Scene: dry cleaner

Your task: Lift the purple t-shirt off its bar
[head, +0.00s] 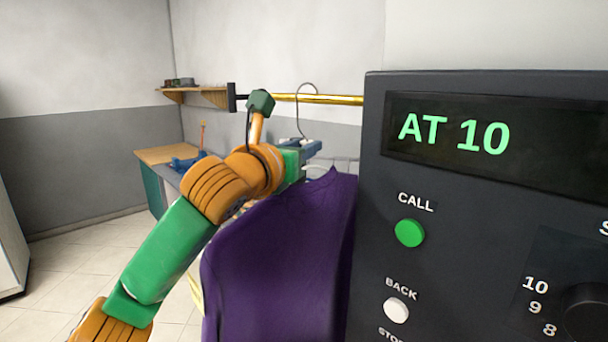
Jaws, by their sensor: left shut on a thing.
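The purple t-shirt (285,260) hangs on a hanger (318,167) in the middle of the head view. The hanger's thin hook (303,92) reaches up to the brass bar (330,99) and loops above it; I cannot tell whether it rests on the bar. My left arm comes in from the lower left in front of the shirt. My left gripper (308,146) is shut on the hanger, just above the shirt's collar and below the bar. The fingertips are small and partly hidden by the wrist. My right gripper is not in view.
A dark control panel (375,150) with a display reading "AT 10", a green CALL button (409,233) and a white BACK button (396,310) fills the right side, close to the shirt. Behind stand a wooden shelf (205,97) and a counter (165,154). Floor at the left is clear.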

